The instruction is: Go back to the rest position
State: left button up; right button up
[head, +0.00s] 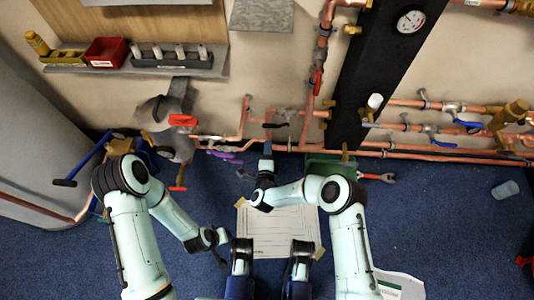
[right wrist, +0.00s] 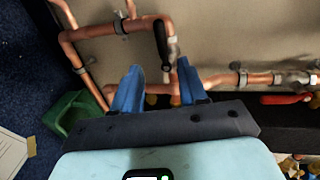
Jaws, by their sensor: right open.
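My right gripper (head: 267,148) reaches forward in the head view to the copper pipes low on the wall. In the right wrist view its two blue fingers (right wrist: 159,82) are spread apart with nothing held between them. A copper pipe (right wrist: 142,25) with a black-handled valve (right wrist: 165,40) lies just beyond the fingertips; I cannot tell whether they touch it. My left arm is bent on the left of the head view, and its end (head: 218,240) is low over the blue floor. The left fingers are too dark and small to read.
A green bin (head: 326,168) stands at the wall beside my right gripper, with a red-handled wrench (head: 378,177) nearby. A paper sheet (head: 285,228) lies on the floor. A shelf (head: 150,68) holds a red bin (head: 106,52). A black column (head: 378,75) carries a gauge (head: 410,21).

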pick_arm(q)
jog(key=shift+s+f, duration=0.1)
jog(key=shift+s, duration=0.25)
pick_arm(e)
jog(key=shift+s, duration=0.2)
